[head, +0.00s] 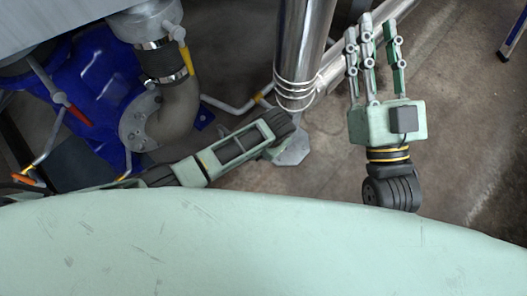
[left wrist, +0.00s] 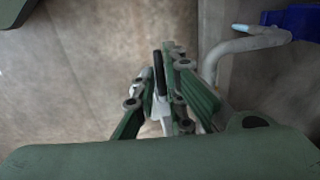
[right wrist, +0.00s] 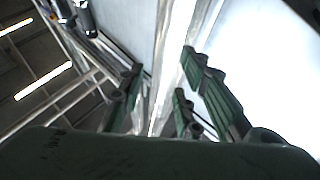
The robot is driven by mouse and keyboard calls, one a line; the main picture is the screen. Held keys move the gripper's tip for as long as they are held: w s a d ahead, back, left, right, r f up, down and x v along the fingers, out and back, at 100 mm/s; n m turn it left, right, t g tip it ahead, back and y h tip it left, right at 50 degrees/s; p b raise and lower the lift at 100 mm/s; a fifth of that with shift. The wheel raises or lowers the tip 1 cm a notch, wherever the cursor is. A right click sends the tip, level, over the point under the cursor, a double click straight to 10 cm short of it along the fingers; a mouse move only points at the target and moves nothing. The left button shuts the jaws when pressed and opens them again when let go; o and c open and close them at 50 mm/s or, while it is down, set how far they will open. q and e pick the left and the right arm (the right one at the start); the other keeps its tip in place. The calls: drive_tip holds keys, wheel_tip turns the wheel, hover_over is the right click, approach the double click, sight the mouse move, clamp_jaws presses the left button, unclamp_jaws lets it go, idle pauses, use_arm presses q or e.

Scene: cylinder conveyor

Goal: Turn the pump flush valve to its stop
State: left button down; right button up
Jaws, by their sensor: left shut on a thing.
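In the left wrist view my left gripper (left wrist: 160,92) has its green fingers closed around a thin lever with a black grip (left wrist: 158,72) and a pale metal lower part. I take it to be the valve handle, but its valve body is not visible there. In the head view my left forearm reaches across the middle, and the left fingers are hidden. My right gripper (head: 374,38) is raised at the upper right of the head view, fingers apart and empty. Its spread fingers (right wrist: 160,95) also show in the right wrist view.
A blue pump (head: 95,75) with a grey elbow pipe (head: 178,105) stands at upper left, with a red-tipped lever (head: 77,115) and a yellow-tipped lever (head: 181,38) nearby. A shiny column (head: 303,45) wrapped in white cable stands between the arms.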

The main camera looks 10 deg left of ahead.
use_arm(q)
drive_tip(key=shift+s+d, duration=0.1)
drive_tip(key=shift+d, duration=0.05)
use_arm(e)
drive_tip(key=shift+w, duration=0.1)
idle(0.3)
